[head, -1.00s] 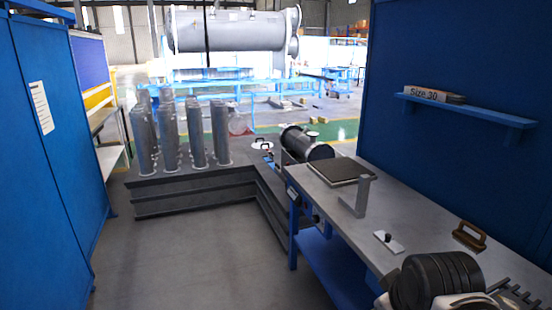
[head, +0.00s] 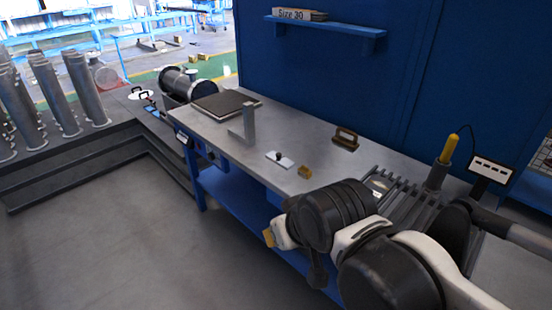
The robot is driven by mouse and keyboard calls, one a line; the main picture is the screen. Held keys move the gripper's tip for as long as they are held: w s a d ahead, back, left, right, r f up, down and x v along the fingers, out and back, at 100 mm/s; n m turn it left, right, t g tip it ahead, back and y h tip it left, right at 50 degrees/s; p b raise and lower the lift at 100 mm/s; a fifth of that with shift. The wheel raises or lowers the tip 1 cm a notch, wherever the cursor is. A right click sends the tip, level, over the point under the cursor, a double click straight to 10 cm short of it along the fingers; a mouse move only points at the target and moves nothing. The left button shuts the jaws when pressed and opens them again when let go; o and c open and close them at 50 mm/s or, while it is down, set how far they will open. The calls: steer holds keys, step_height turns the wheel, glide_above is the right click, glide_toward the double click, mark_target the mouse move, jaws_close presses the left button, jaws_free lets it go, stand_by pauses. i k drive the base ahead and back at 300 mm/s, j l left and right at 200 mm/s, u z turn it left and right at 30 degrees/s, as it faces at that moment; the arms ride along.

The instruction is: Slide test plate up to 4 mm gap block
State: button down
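A small white plate with a black knob (head: 280,158) lies flat on the grey workbench; it may be the test plate. A small brass-coloured block (head: 305,172) sits just right of it, with a narrow strip of bench between them; it may be the gap block, but no marking is readable. My black and white arm crosses the lower right, in front of the bench. I cannot make out its fingers or whether they hold anything. A small yellowish piece shows at the arm's left end, too unclear to name.
The workbench (head: 225,147) also carries a dark flat plate (head: 225,103), an upright metal bracket (head: 247,125), a brown-handled tool (head: 345,139), a slotted rack (head: 400,195) and a yellow-handled tool (head: 447,150). A blue shelf (head: 330,28) is above. Open floor lies left.

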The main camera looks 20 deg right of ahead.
mark_target(276, 158)
steer(key=i+j+z, duration=0.4)
steer(key=i, duration=0.25)
steer(key=i+j+z, duration=0.4)
steer(key=i+j, duration=0.15)
steer(key=i+j+z, duration=0.4)
steer(key=j, duration=0.45)
